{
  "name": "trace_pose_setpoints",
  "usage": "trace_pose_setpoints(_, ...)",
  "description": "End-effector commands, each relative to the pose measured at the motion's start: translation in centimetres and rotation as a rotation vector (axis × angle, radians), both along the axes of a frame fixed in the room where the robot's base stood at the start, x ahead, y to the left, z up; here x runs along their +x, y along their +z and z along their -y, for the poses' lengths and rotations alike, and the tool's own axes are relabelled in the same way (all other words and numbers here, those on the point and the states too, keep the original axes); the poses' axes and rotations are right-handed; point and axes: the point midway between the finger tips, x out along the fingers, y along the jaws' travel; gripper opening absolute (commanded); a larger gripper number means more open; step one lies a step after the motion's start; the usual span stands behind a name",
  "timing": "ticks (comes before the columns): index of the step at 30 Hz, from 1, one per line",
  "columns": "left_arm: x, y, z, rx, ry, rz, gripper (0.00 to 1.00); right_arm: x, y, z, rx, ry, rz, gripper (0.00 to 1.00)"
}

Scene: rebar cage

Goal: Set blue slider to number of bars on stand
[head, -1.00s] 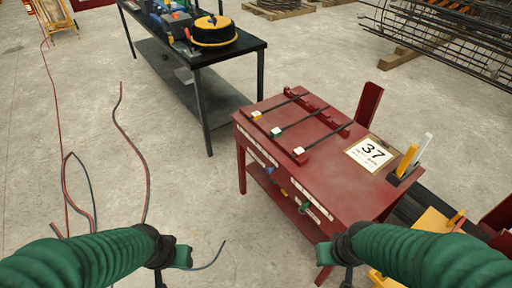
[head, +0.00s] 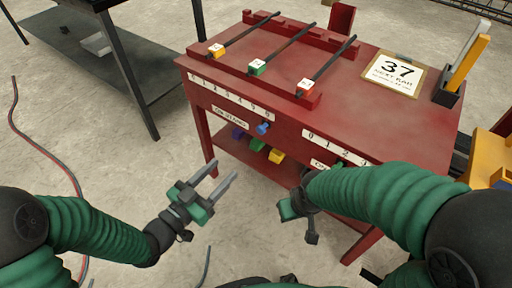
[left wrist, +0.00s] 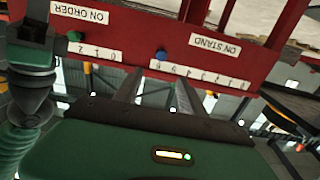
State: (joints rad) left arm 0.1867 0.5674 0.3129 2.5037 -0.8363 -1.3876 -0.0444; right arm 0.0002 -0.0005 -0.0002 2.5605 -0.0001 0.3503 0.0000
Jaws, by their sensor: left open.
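The red stand (head: 340,120) has three dark bars across its top, with yellow (head: 216,50), green (head: 257,67) and red (head: 305,87) tagged ends. On its front, the blue slider (head: 263,128) sits by the right, high-number end of a number strip (head: 230,97), near the "ON STAND" label (head: 229,117). The blue slider also shows in the left wrist view (left wrist: 161,55), where the front appears upside down. My left gripper (head: 223,174) is open and empty, in front of and below the slider. My right gripper (head: 298,205) is farther right; its jaws are unclear.
A second number strip (head: 338,148) is on the right of the front, with a green knob (left wrist: 73,36) in the left wrist view. A sign reading 37 (head: 395,74) lies on top. Colored blocks (head: 257,144) sit on the lower shelf. A dark table (head: 100,60) stands at left.

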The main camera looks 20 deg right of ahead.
Motion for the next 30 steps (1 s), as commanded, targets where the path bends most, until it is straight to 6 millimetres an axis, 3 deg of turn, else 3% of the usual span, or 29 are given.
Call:
trace_pose_setpoints(18,8.8,-0.2,11.1,-0.003,0.002,0.001,0.48,0.0,-5.0,0.0,0.0,0.0,0.0,0.0)
trace_pose_setpoints(24,10.1,0.1,12.7,-0.001,0.004,-0.002,0.48,0.0,-5.5,0.0,0.0,0.0,0.0,0.0)
trace_pose_setpoints(30,10.2,0.2,12.8,0.0,0.005,-0.001,0.48,0.0,-5.4,0.0,0.0,0.0,0.0,0.0)
